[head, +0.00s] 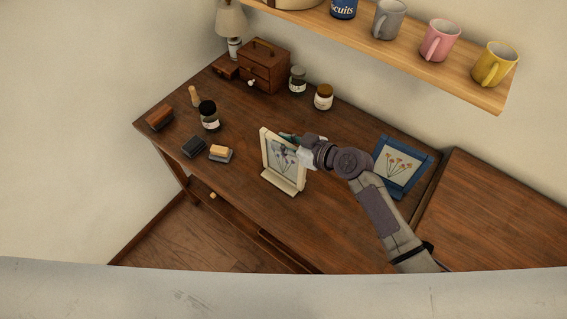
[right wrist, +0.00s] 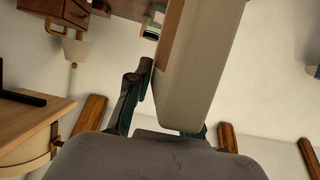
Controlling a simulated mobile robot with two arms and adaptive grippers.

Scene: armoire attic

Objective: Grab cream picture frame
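The cream picture frame (head: 299,178), with a flower picture and a ledge at its foot, stands upright near the desk's front edge in the head view. My right gripper (head: 293,142) is at its upper right edge. In the right wrist view the frame's cream side (right wrist: 203,62) runs between the fingers of my right gripper (right wrist: 168,103). One finger lies against it on the left; the other is mostly hidden behind it. The gripper looks shut on the frame. Whether the frame touches the desk is unclear. My left gripper is not in view.
A blue picture frame (head: 427,166) stands behind my right arm on the desk (head: 237,195). Jars, brushes and a small drawer box (head: 265,66) stand to the left and back. A shelf (head: 480,87) with mugs hangs above. The desk's front middle is clear.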

